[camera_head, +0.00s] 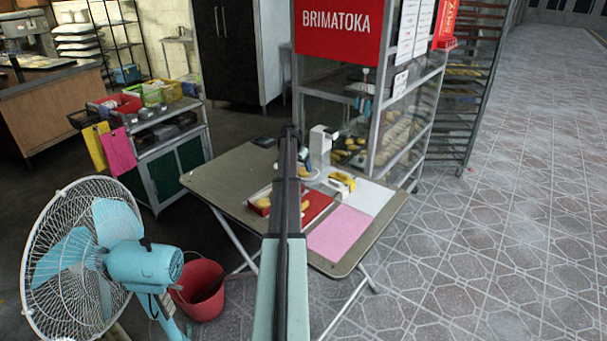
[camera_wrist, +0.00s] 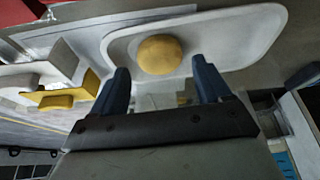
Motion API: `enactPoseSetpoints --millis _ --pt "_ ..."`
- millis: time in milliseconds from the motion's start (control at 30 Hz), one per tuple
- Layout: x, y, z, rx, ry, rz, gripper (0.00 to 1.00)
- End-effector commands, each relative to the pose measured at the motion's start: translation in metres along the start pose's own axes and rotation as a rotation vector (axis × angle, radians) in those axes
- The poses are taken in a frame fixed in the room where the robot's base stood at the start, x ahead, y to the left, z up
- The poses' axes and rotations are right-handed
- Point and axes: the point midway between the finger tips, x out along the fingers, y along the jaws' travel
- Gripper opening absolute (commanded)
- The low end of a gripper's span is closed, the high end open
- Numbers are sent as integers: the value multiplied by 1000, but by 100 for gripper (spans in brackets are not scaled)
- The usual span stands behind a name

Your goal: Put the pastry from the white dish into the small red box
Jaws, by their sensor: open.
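In the wrist view, a round golden pastry (camera_wrist: 160,55) lies on a pale white dish (camera_wrist: 250,38). My gripper (camera_wrist: 160,64) is open, with its two dark blue fingers apart on either side of the pastry in the picture. I cannot tell whether they touch it or how high they are. In the head view, the white dish (camera_head: 312,177) shows just right of my arm, partly hidden, and my fingers cannot be made out. A shallow red box (camera_head: 320,203) holding yellow pastries lies on the folding table, its middle hidden behind my arm.
A white scale-like device (camera_head: 320,145) stands behind the dish. A white holder with a yellow item (camera_head: 341,182) stands to the right. Pink (camera_head: 340,232) and white sheets cover the table's right side. A glass display case (camera_head: 400,120) rises behind; a fan (camera_head: 100,255) stands front left.

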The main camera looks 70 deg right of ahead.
Motion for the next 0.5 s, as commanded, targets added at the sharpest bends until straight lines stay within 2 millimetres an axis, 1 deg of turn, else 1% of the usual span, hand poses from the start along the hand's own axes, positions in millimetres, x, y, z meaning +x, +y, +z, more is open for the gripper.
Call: enactPoseSetpoints --millis 33,233,333,500 --pt "8 0 0 0 -2 1 77" --pt "33 0 -1 0 -1 0 77" --pt "38 0 0 0 -1 0 77" --pt "38 0 0 0 0 0 77"
